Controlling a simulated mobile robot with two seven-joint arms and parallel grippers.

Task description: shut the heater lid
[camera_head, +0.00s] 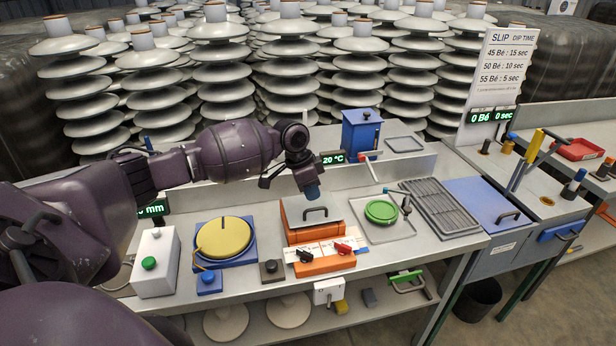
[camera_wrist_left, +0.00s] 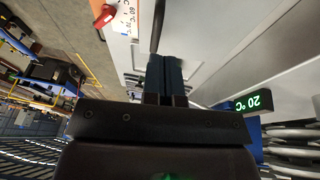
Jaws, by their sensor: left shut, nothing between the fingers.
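The heater (camera_head: 298,236) is an orange box on the bench, with a label strip and knobs at its front. Its lid (camera_head: 300,212) carries a dark bar handle (camera_head: 316,212). I cannot tell for sure how far the lid stands open. My left gripper (camera_head: 312,192) is just above and behind the handle, pointing down, shut and empty. In the left wrist view the shut fingers (camera_wrist_left: 165,70) show over a pale surface, with a dark bar (camera_wrist_left: 157,25) just past their tips. My right gripper is not in view.
A yellow disc (camera_head: 223,238) on a blue base stands left of the heater. A green round piece (camera_head: 381,211) on a tray and a dark grate (camera_head: 440,206) lie to the right. A blue container (camera_head: 361,132) stands behind. Stacked insulators fill the background.

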